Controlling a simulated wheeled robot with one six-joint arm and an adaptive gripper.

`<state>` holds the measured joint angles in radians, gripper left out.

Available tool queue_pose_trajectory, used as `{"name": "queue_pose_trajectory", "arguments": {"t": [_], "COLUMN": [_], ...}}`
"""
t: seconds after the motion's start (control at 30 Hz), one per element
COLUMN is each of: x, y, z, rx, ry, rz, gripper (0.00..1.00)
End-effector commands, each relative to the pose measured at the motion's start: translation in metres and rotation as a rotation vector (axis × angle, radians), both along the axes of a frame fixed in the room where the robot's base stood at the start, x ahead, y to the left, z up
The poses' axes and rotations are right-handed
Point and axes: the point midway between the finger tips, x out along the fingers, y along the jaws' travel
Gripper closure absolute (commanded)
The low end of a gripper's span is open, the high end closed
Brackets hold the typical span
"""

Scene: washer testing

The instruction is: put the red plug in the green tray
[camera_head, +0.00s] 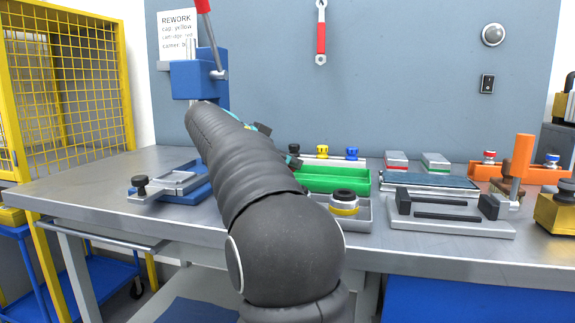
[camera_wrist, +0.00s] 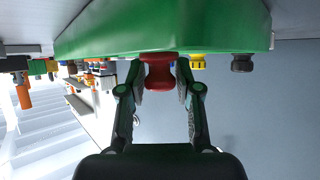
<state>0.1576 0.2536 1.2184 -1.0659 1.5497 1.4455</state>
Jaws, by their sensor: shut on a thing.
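The red plug (camera_wrist: 160,72) is between the two fingers of my gripper (camera_wrist: 160,92) in the wrist view. The gripper is shut on it. The green tray (camera_wrist: 100,32) fills the top of that view, and the plug overlaps the tray's lower edge in the picture. I cannot tell whether they touch. In the head view the green tray (camera_head: 340,184) lies on the bench right of my arm, partly hidden by it. The red plug is not visible there, and my gripper is mostly hidden behind the arm.
A black plug (camera_head: 295,149), a yellow plug (camera_head: 322,152) and a blue plug (camera_head: 352,153) stand behind the tray. A grey tray with a round part (camera_head: 344,199) is in front. A blue press (camera_head: 196,80) stands left; an orange stand (camera_head: 522,160) is right.

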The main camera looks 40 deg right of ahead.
Motion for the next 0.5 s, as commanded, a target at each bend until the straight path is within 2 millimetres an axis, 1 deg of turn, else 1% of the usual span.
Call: {"name": "queue_pose_trajectory", "arguments": {"t": [0.03, 0.3, 0.43, 0.47, 0.5], "x": [-0.0002, -0.0001, -0.0001, -0.0001, -0.0001], "y": [0.0001, -0.0001, -0.0002, -0.0002, -0.0002], "z": [-0.0029, -0.0036, -0.0077, -0.0074, -0.0064], "rx": [0.0, 0.0, 0.0, 0.0, 0.0], "ry": [-0.001, -0.002, -0.001, -0.001, -0.001], "rz": [0.0, 0.0, 0.0, 0.0, 0.0], "gripper": [0.91, 0.91, 0.91, 0.64, 0.54]}}
